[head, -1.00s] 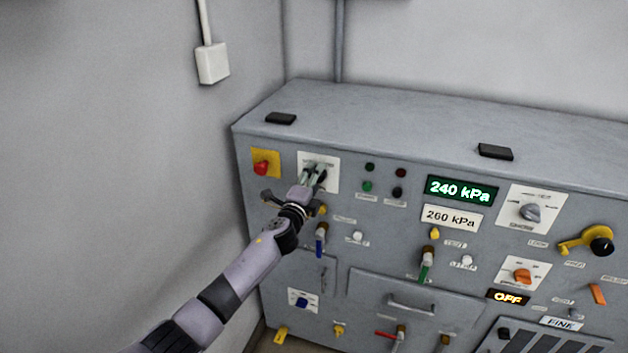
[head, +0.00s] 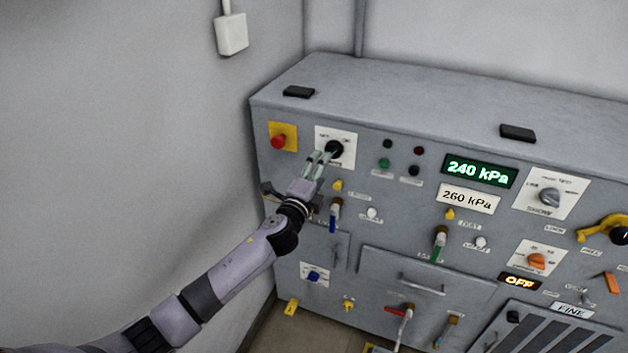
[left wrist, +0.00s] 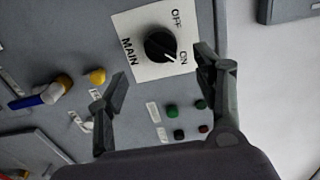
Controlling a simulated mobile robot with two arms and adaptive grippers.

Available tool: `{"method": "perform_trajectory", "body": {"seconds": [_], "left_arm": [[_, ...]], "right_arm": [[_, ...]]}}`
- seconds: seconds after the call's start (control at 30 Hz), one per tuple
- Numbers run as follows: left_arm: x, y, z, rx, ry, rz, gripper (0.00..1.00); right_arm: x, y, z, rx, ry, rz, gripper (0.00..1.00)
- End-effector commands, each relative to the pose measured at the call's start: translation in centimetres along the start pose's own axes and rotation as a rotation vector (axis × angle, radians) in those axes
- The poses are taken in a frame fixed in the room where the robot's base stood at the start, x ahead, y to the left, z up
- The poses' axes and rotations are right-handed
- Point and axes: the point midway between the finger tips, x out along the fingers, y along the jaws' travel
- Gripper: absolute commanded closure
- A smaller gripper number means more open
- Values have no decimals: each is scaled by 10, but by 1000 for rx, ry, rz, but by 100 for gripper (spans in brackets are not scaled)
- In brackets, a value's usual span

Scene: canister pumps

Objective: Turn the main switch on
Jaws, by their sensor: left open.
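The main switch is a black rotary knob (head: 334,149) on a white plate at the upper left of the grey panel. The left wrist view shows the knob (left wrist: 160,44) close up, with the words MAIN, OFF and ON around it. Its small white mark appears to point toward ON. My left gripper (head: 321,158) is in front of the knob, slightly below and left of it in the head view. Its fingers (left wrist: 162,72) are spread wide and empty, and look clear of the knob. My right gripper is out of view.
A red button on a yellow plate (head: 283,137) is left of the switch. Green, red and black buttons (head: 385,163) are to its right. A yellow knob (head: 337,185) and a blue-handled valve (head: 333,220) sit below. The wall (head: 130,130) is close on the left.

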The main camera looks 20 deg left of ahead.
Motion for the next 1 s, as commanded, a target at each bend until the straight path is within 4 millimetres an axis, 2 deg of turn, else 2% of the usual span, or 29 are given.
{"method": "perform_trajectory", "body": {"seconds": [0.1,0.3,0.8,0.9,0.97,1.0], "left_arm": [[-21,1,0,0,1,2,39],[-39,0,0,-1,0,1,39],[-40,0,0,-2,0,1,39],[-41,16,2,-21,-6,29,39],[-43,38,6,-48,-16,69,39],[-46,59,9,-75,-25,106,39]], "right_arm": [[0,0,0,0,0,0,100],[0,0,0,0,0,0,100],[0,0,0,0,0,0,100],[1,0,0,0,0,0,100],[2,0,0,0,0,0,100],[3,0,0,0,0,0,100]]}}
